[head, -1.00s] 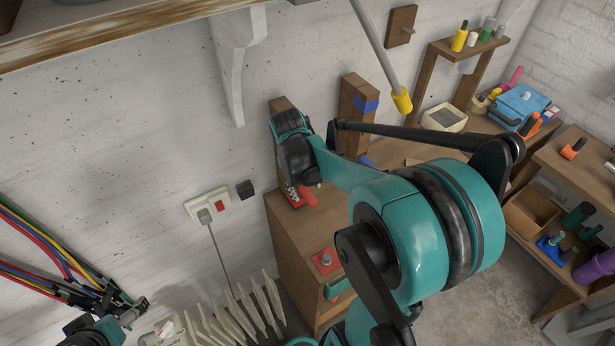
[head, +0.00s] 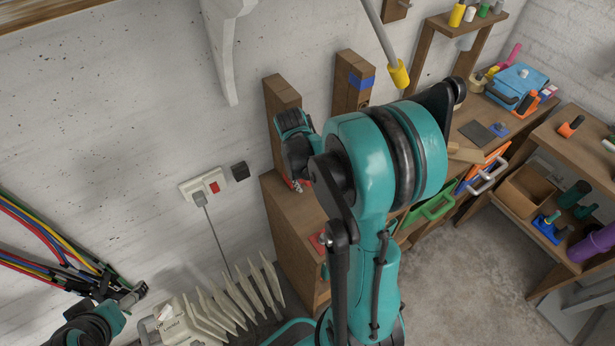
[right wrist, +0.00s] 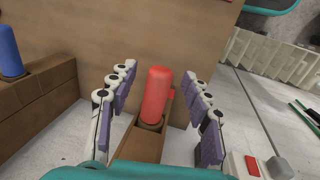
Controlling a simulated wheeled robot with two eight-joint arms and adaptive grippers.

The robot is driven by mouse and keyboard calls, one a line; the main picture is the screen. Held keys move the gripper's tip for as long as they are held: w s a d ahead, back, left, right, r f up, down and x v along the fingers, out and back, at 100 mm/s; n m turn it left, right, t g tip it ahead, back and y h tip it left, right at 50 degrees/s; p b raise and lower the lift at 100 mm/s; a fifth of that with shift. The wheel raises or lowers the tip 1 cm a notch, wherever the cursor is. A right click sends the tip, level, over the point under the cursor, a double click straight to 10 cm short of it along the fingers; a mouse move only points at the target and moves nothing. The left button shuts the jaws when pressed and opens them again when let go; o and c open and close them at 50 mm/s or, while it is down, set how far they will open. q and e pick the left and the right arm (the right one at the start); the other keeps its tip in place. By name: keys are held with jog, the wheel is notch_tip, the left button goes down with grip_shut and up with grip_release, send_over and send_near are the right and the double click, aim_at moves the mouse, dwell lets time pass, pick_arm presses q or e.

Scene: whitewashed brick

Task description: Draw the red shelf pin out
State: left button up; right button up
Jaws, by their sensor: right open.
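The red shelf pin (right wrist: 156,95) shows in the right wrist view, sticking out of a narrow wooden post (right wrist: 140,146). My right gripper (right wrist: 160,98) is open, with its purple-padded fingers on either side of the pin. Gaps show between the pads and the pin, so they look apart. In the head view my right gripper (head: 297,183) is beside the lower part of the left post (head: 281,105), and the wrist and arm mostly hide the pin there. My left gripper (head: 132,296) is at the lower left; its finger opening is unclear.
A blue pin (right wrist: 10,52) stands in another wooden piece at left in the right wrist view. A wall socket (head: 207,185) with a plugged cable, coloured cables (head: 40,245) and a pale ribbed radiator (head: 225,303) are on the left. A wooden cabinet (head: 290,235) stands below the posts.

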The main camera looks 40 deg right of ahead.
jog(key=c, duration=1.1)
grip_shut()
jog(key=shift+s, duration=0.15)
jog(key=s, duration=0.7)
jog(key=shift+a, duration=0.4)
jog(key=shift+s+r+p, duration=0.1)
jog(key=shift+r+p, duration=0.05)
jog(key=shift+p, duration=0.15)
notch_tip(320, 180, up, 8)
jog(key=p, duration=0.6)
dwell(0.6)
